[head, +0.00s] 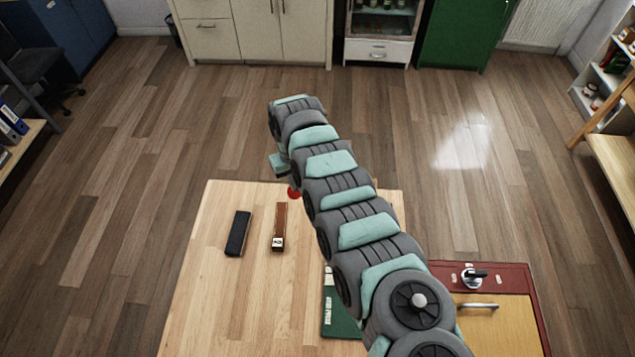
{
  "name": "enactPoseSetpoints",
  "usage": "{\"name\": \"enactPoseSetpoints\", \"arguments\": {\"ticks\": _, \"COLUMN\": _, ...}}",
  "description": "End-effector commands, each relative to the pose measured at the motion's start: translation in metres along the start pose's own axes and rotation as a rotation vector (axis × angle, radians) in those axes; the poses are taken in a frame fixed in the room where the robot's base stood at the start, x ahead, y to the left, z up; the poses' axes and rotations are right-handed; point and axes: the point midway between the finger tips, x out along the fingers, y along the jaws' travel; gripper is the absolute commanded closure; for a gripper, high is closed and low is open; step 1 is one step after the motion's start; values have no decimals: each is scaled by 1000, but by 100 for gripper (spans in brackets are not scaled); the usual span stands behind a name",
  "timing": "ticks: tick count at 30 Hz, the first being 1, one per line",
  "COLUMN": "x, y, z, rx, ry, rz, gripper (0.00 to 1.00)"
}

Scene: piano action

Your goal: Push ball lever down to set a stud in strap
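A red ball (294,193) shows at the far part of the wooden table, just below the end of my arm. It may be the knob of the ball lever; the lever's shaft and body are hidden behind my arm. My gripper is at the arm's far end near the ball, with a teal part (279,164) showing close above it. The fingers cannot be made out, nor whether they touch the ball. A brown strip (280,222) with a pale label on its near end lies left of my arm; I cannot tell if it is the strap. No stud is visible.
A black bar (238,233) lies on the table (215,320) left of the brown strip. A dark green item (340,322) lies partly under my arm. The table's left front is clear.

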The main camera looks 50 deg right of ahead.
Motion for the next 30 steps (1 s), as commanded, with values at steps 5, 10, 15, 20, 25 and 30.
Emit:
{"name": "enactPoseSetpoints", "arguments": {"ticks": 5, "x": 3, "y": 1, "z": 1, "rx": 2, "ry": -3, "rz": 1, "gripper": 100}}
{"name": "enactPoseSetpoints", "arguments": {"ticks": 10, "x": 12, "y": -1, "z": 0, "rx": 2, "ry": -3, "rz": 1, "gripper": 100}}
{"name": "enactPoseSetpoints", "arguments": {"ticks": 15, "x": 20, "y": -3, "z": -1, "rx": 0, "ry": -2, "rz": 1, "gripper": 100}}
{"name": "enactPoseSetpoints", "arguments": {"ticks": 20, "x": 21, "y": -4, "z": -1, "rx": 1, "ry": -2, "rz": 0, "gripper": 100}}
{"name": "enactPoseSetpoints", "arguments": {"ticks": 25, "x": 20, "y": -4, "z": -2, "rx": 0, "ry": -2, "rz": 0, "gripper": 100}}
{"name": "enactPoseSetpoints", "arguments": {"ticks": 30, "x": 23, "y": -4, "z": -2, "rx": 0, "ry": -3, "rz": -1, "gripper": 100}}
